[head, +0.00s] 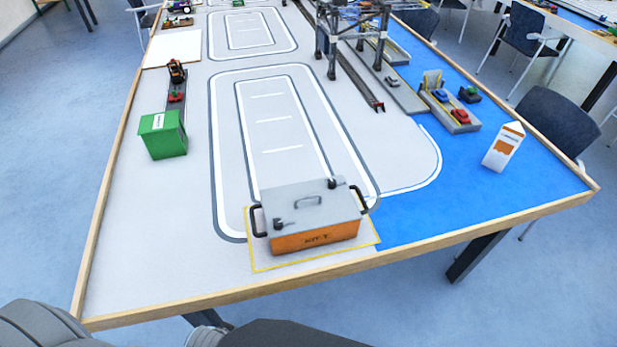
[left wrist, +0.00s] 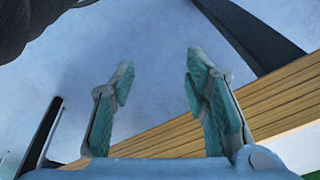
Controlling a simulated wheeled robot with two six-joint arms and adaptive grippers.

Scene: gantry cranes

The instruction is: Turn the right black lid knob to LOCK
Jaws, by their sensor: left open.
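An orange box (head: 315,237) with a grey lid (head: 290,195) stands on a yellow-outlined patch near the table's front edge. The lid is down and carries a grey handle (head: 308,201) in its middle. The right black lid knob (head: 332,183) is at the lid's far right; the other black knob (head: 278,224) is at its front left. Lettering by the knobs is too small to read. My left gripper (left wrist: 160,85) is open and empty in the left wrist view, with floor and the table's wooden edge beyond its fingers. My right gripper is not in view.
The table's wooden rim (head: 250,291) runs along the front. A green bin (head: 162,136) stands at the left and a white-and-orange carton (head: 503,146) at the right. A gantry crane (head: 357,35) stands at the back. Table surface left of the box is clear.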

